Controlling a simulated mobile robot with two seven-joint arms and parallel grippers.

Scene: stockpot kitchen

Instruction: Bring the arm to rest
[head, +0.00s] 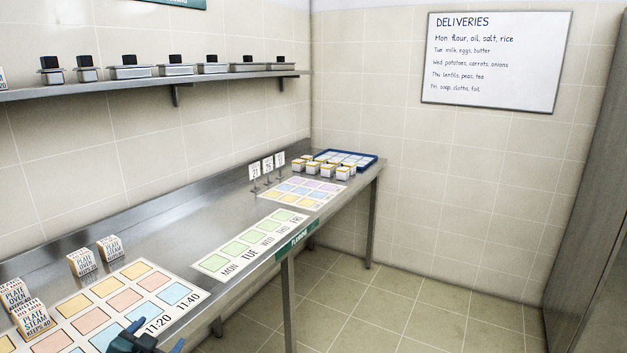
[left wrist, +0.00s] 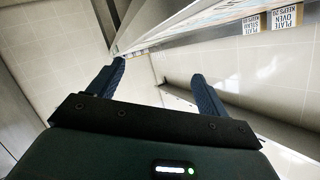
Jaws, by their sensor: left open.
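My left gripper (head: 157,336) shows at the bottom edge of the head view, over the front edge of the steel counter (head: 155,229), by the 11:20 end of the timed card sheet (head: 99,302). In the left wrist view its two dark blue fingers (left wrist: 158,76) stand apart with nothing between them. Most of the left arm is out of the picture. My right gripper is not in view.
Plate oven and plate steam blocks (head: 33,317) stand on and behind the sheet. A weekday strip (head: 251,243), small white boxes (head: 327,170) and a blue tray (head: 372,164) lie farther along. A shelf (head: 205,81) hangs above. The floor (head: 400,310) at right is clear.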

